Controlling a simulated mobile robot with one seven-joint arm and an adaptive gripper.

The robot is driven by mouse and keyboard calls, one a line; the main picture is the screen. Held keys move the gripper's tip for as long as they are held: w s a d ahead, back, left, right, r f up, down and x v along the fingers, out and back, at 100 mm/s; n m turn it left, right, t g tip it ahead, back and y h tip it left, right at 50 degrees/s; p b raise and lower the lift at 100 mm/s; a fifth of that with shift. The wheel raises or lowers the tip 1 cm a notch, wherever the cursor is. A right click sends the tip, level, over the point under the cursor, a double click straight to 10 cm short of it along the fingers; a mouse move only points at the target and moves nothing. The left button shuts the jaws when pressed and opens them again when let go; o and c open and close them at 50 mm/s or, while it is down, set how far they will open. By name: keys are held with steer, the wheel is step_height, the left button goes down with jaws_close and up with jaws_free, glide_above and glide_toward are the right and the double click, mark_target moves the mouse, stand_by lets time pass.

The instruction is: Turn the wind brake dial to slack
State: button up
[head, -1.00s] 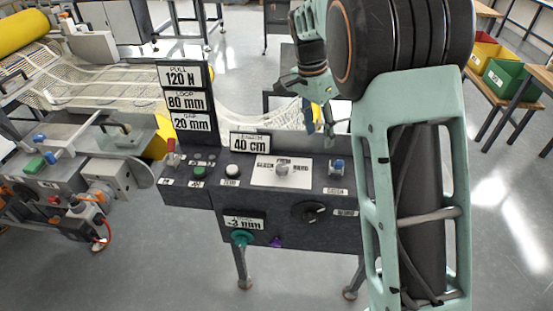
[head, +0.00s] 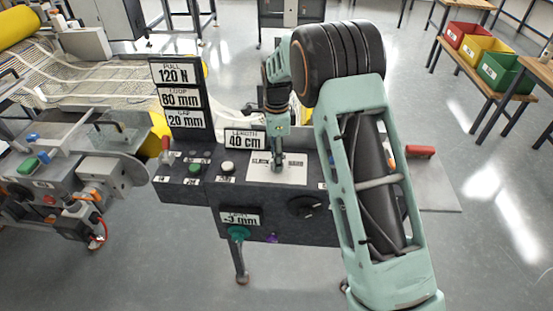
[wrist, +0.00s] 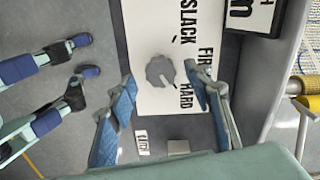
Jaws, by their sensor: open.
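The wind brake dial is a small grey knob (wrist: 160,72) on a white plate (wrist: 145,25), lettered SLACK, FIRM and HARD in the wrist view. Which word the knob points at is not clear. My gripper (wrist: 159,76) is open and empty, with one blue-padded finger on each side of the knob in the picture. Contact cannot be told. In the head view my gripper (head: 278,163) reaches down over the white plate (head: 257,176) on the dark console and hides most of the knob.
The console (head: 195,189) also carries a white button (head: 227,167), a green button (head: 194,169), a black dial (head: 306,206) and a teal knob (head: 238,233). The length sign (head: 245,139) stands just behind the plate. Blue-and-black parts (wrist: 85,72) show at left in the wrist view.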

steer(key=shift+f, duration=1.1)
steer(key=c, duration=1.1)
steer(key=shift+c, duration=0.2)
